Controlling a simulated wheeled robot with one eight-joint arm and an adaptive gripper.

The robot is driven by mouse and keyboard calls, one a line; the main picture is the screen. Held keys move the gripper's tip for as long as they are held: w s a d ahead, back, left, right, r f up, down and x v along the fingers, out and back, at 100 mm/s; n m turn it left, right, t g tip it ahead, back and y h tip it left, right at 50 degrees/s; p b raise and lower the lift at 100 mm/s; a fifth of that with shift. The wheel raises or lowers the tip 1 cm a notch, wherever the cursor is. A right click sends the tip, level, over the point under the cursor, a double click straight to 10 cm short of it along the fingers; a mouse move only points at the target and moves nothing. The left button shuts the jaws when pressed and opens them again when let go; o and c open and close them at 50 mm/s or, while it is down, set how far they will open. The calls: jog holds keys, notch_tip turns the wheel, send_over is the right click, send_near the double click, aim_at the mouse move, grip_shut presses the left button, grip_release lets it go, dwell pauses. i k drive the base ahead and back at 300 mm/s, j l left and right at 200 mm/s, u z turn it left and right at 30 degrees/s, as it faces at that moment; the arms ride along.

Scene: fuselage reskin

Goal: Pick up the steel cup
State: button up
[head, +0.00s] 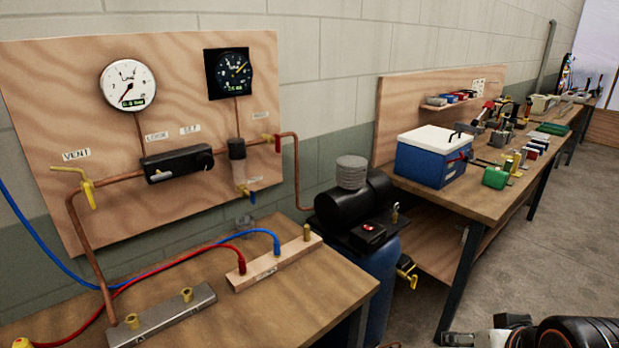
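I cannot make out a steel cup for certain in the head view. The far workbench (470,200) carries many small items, too small to tell apart. A grey ribbed cylinder (352,172) stands on top of the black compressor, but it does not look like a cup. Parts of my own arm show at the bottom right edge.
A near wooden bench (290,315) holds a metal manifold (165,318), a wooden block (275,266) and red and blue hoses. A gauge panel (200,110) stands behind. A blue cooler (430,160) sits on the far bench. The concrete floor (560,260) at right is clear.

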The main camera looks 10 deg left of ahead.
aim_at(245, 222)
jog(key=i+j+u, duration=0.2)
jog(key=i, duration=0.3)
jog(key=i+j+u, duration=0.2)
jog(key=i, duration=0.35)
